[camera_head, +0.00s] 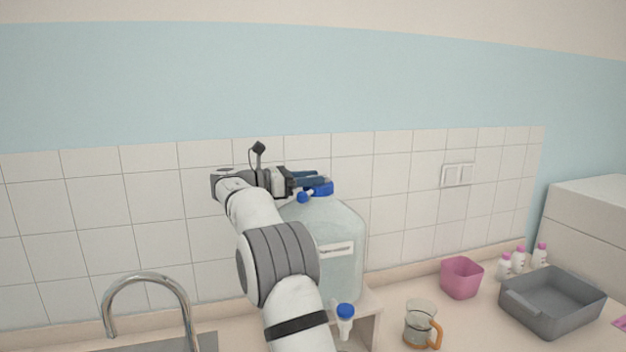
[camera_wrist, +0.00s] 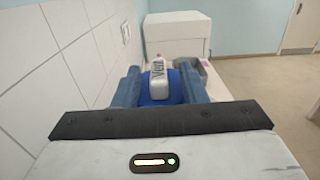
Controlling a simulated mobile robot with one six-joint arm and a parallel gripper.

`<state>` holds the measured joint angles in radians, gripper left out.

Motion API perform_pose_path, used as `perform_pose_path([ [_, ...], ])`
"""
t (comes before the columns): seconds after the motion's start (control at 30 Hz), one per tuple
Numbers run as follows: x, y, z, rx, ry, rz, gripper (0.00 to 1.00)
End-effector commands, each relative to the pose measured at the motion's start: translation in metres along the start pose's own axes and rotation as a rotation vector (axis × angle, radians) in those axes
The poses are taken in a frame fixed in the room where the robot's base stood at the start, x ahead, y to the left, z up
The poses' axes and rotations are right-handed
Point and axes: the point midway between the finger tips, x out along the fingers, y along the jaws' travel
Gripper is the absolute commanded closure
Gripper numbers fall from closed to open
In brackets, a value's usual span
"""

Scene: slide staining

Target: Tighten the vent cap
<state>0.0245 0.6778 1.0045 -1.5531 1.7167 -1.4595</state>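A large translucent carboy (camera_head: 338,225) with a white label stands on a raised stand against the tiled wall. A blue cap (camera_head: 323,188) sits on its top, and a smaller blue piece (camera_head: 303,197) shows beside it. My gripper (camera_head: 318,178) reaches level from the left, at the blue cap. The fingers are apart, close along both sides of the cap. Whether they press on it is not clear.
A blue-topped spigot (camera_head: 345,312) is low at the carboy's front. A glass jug (camera_head: 421,322), pink cup (camera_head: 461,278), small pink-capped bottles (camera_head: 518,261) and grey tray (camera_head: 553,305) stand to the right. A faucet (camera_head: 147,283) is at left. The wall (camera_head: 400,165) is close behind.

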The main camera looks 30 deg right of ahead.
Motion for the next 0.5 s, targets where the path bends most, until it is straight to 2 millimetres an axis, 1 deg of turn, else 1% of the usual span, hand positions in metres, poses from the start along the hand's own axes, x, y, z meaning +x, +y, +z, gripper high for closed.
perform_pose_path([
  [0.17, -0.018, 0.001, -0.002, 0.001, -0.001, 0.002, 0.62],
  [0.33, -0.049, 0.0, -0.002, 0.001, 0.0, 0.004, 0.62],
  [0.5, -0.071, 0.0, -0.002, -0.002, 0.0, 0.002, 0.62],
])
